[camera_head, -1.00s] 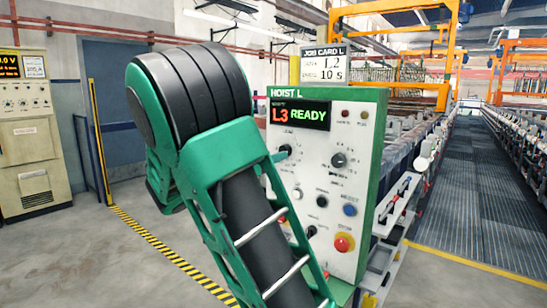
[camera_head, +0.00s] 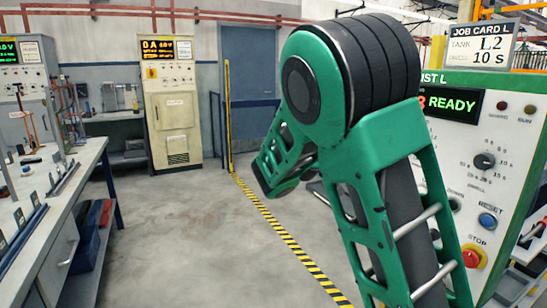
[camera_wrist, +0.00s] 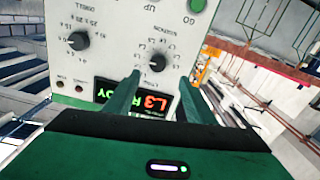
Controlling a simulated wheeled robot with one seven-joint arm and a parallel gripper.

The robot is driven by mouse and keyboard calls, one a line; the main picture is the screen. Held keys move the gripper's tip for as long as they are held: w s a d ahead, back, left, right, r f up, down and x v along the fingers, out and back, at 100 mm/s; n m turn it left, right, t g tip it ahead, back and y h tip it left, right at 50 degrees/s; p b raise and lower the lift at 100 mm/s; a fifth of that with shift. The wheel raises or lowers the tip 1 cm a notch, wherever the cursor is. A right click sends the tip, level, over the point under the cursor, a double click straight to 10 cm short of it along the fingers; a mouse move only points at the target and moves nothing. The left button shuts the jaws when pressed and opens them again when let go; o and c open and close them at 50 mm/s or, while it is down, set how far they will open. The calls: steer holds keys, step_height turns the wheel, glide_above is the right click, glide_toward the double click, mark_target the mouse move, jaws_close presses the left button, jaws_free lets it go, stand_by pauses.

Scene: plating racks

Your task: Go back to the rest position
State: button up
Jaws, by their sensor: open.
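My arm, green and black, stands in the right half of the head view, in front of the white hoist panel (camera_head: 455,135). My gripper (camera_wrist: 160,92) shows in the wrist view with its two green fingers apart and nothing between them. In the head view the gripper is hidden behind the arm. The panel appears upside down beyond the fingers in the wrist view, with its knob (camera_wrist: 157,62) and its lit display (camera_wrist: 132,98) reading L3 READY. Whether the fingertips touch the panel is unclear, but they grip no knob.
A job card (camera_head: 482,45) above the panel reads tank L2, 10 S. A workbench (camera_head: 45,205) with small parts stands at the left. A cabinet (camera_head: 172,110) and a blue door (camera_head: 246,75) are behind. The grey floor (camera_head: 190,235) between is clear, with a striped line (camera_head: 280,230).

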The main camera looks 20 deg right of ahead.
steer(key=s+d+f+n+g+y, duration=0.1)
steer(key=s+d+f+y, duration=0.1)
steer(key=s+f+y, duration=0.55)
steer(key=s+d+f+n+g+y, duration=0.1)
steer(key=s+f+y, duration=0.3)
steer(key=f, duration=0.7)
steer(key=s+a+f+n+y, duration=0.1)
steer(key=s+a+n+y, duration=0.2)
steer(key=s+a, duration=0.4)
steer(key=s+a+f+n+y, duration=0.2)
steer(key=s+a+n+y, duration=0.1)
steer(key=s+a, duration=0.5)
steer(key=shift+s+a+f+n+y, duration=0.3)
steer(key=shift+a+n, duration=0.2)
steer(key=shift+a, duration=0.65)
steer(key=shift+w, duration=0.1)
steer(key=shift+c, duration=0.6)
